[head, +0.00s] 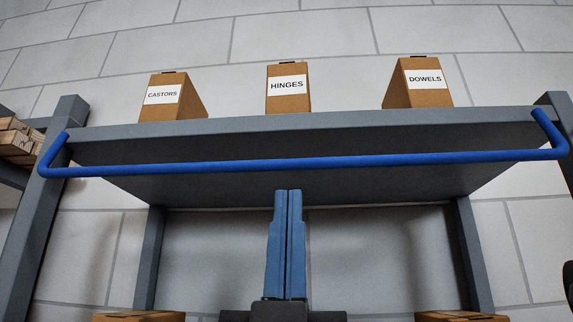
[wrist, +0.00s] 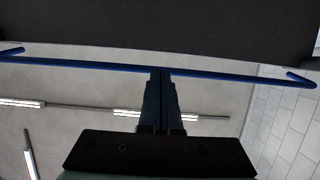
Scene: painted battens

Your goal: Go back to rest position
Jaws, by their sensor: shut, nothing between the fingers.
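My gripper (head: 288,193) has two long blue fingers that point up and lie closed against each other, with nothing between them. In the head view it is in the lower middle, its tips below the blue rail (head: 300,163) in the picture. In the wrist view the gripper (wrist: 161,72) also shows shut, its tips overlapping the blue rail (wrist: 215,75) in the picture. I cannot tell whether the fingertips touch the rail.
A grey shelf (head: 300,123) carries boxes labelled castors (head: 165,110), hinges (head: 289,103) and dowels (head: 430,98). The rail runs along its front. Wood pieces (head: 17,142) lie at far left. Brown boxes (head: 140,317) show at the bottom edge. Grey posts (head: 45,200) flank the shelf.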

